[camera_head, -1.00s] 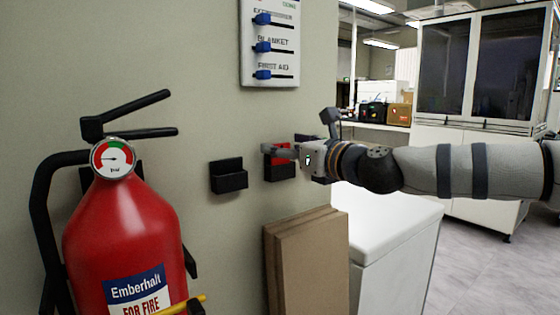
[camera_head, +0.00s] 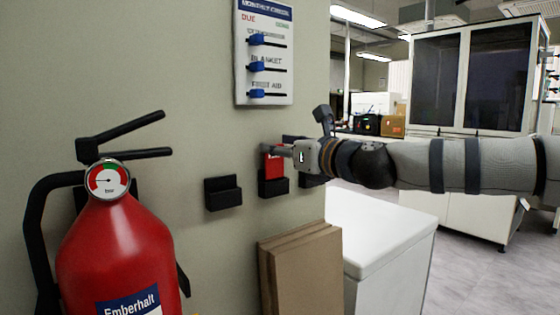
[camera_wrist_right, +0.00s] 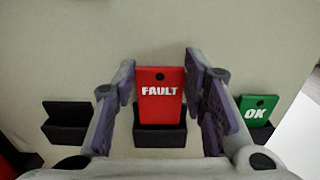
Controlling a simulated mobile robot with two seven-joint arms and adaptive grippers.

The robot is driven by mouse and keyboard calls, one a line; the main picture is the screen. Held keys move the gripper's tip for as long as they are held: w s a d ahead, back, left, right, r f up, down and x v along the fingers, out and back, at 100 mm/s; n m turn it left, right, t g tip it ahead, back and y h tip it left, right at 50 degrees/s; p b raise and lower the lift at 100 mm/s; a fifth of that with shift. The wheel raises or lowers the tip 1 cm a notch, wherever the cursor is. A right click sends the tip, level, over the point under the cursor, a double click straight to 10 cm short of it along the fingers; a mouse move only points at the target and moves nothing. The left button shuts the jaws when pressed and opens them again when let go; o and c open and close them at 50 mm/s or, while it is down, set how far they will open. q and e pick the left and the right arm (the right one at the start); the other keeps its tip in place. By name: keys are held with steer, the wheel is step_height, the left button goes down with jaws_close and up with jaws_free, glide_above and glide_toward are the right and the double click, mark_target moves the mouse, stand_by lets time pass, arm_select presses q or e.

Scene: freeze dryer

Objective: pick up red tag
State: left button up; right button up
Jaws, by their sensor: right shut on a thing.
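The red tag (camera_head: 272,165), marked FAULT in the right wrist view (camera_wrist_right: 160,105), stands upright at a black wall holder (camera_head: 274,188). Its lower end meets the holder's front lip in the wrist view, so I cannot tell how deep it sits. My right gripper (camera_head: 279,151) comes from the right and is shut on the red tag. In the wrist view its two fingers (camera_wrist_right: 161,92) flank the tag's left and right edges. My left gripper is not in view.
An empty black holder (camera_head: 223,193) is to the left. A green OK tag (camera_wrist_right: 256,110) sits in a holder to the right. A red fire extinguisher (camera_head: 118,250) stands at left. A wall board (camera_head: 265,90) hangs above; brown panels (camera_head: 305,270) and a white unit (camera_head: 385,230) are below.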

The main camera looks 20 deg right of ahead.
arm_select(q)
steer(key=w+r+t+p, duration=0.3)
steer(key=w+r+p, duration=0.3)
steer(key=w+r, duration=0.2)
arm_select(e)
steer(key=s+d+r, duration=0.4)
steer(key=s+r, duration=0.9)
steer(key=r, duration=0.3)
steer(key=shift+r, duration=0.15)
steer(key=shift+s, duration=0.1)
